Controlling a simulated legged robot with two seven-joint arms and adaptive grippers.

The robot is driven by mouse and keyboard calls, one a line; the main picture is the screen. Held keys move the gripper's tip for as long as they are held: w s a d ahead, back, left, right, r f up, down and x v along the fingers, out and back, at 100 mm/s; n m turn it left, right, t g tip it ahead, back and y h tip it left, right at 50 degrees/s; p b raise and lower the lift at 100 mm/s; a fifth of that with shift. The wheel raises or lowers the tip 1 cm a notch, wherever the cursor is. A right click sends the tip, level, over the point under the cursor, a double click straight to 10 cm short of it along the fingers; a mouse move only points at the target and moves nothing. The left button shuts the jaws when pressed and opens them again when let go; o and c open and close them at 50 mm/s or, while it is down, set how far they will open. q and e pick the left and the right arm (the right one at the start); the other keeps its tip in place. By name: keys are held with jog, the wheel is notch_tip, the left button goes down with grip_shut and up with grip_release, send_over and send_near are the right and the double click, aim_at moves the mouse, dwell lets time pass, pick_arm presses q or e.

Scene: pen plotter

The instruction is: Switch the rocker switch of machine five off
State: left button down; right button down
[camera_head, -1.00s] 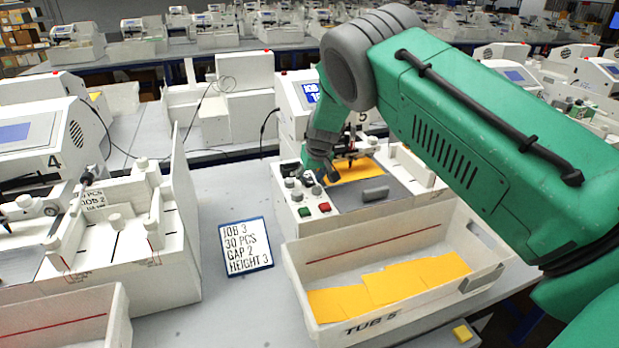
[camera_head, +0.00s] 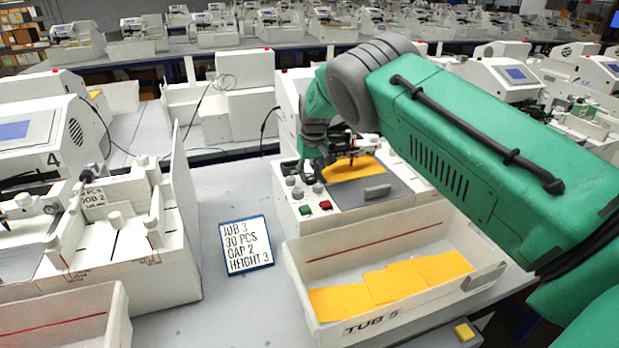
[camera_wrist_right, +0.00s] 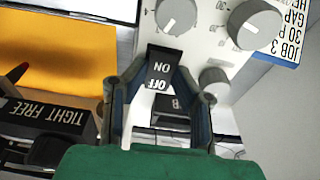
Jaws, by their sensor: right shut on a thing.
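Machine five's control panel (camera_head: 304,209) is at the centre of the head view, behind the tub marked TUB 5 (camera_head: 345,318). The black rocker switch (camera_wrist_right: 163,68) shows in the right wrist view, with ON and OFF in white on its face. My right gripper (camera_wrist_right: 160,98) has a finger on each side of the switch and is shut on it. In the head view my right gripper (camera_head: 320,178) is over the back of the panel and hides the switch. How the rocker is tilted I cannot tell. My left gripper is not in view.
Grey knobs (camera_wrist_right: 255,24) stand close beside the switch. Green (camera_head: 306,210) and red (camera_head: 325,205) buttons are at the panel's front. Yellow sheets (camera_head: 395,283) lie in the tub. A job card (camera_head: 245,245) lies on the table to the left, beside machine four (camera_head: 40,145).

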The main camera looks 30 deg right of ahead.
jog(key=shift+a+f+g+b, duration=0.15)
jog(key=shift+f+g+b, duration=0.2)
jog(key=shift+b, duration=0.25)
jog(key=shift+d+r+g, duration=0.2)
jog(key=shift+d+g, duration=0.05)
jog(key=shift+d, duration=0.05)
jog(key=shift+a, duration=0.1)
jog(key=c, duration=1.3)
grip_release()
jog(key=shift+r, duration=0.2)
